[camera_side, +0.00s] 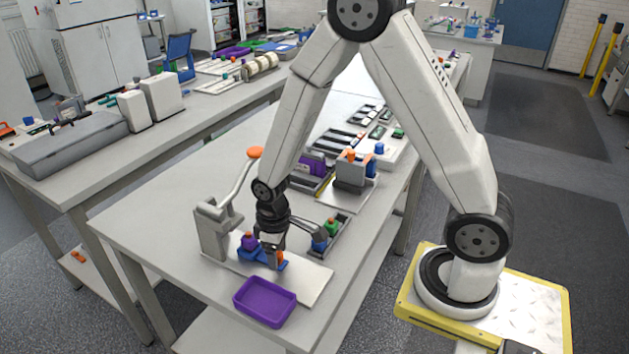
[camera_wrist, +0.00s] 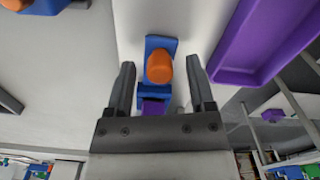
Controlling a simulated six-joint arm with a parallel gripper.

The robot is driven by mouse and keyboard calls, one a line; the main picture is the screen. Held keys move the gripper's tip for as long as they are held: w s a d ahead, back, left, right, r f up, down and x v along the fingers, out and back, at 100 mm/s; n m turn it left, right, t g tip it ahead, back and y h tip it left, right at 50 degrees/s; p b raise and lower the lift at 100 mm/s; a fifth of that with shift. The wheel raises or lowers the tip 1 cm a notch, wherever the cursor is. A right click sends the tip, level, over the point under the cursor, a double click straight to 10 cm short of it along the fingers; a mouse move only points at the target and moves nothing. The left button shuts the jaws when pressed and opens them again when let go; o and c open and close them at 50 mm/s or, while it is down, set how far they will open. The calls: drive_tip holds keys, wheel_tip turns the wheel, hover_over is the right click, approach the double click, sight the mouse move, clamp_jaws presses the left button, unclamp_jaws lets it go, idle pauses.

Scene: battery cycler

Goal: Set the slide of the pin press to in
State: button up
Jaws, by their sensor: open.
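The pin press (camera_side: 212,228) is a grey upright with a long lever ending in an orange knob (camera_side: 255,152), on a pale base plate. The slide carries a purple piece (camera_side: 249,241) and an orange knob (camera_side: 279,256). My gripper (camera_side: 272,260) points down at the knob end and partly hides it. In the wrist view the slide (camera_wrist: 161,43) and orange knob (camera_wrist: 158,67) lie between my gripper's open fingers (camera_wrist: 160,64), with gaps on both sides.
A purple tray (camera_side: 265,302) sits close in front of the plate; it also shows in the wrist view (camera_wrist: 238,77). A grey holder (camera_side: 343,234) with blue and green pieces stands close behind my gripper. The table left of the press is clear.

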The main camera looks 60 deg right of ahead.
drive_tip(key=shift+f, duration=0.25)
clamp_jaws()
idle(1.4)
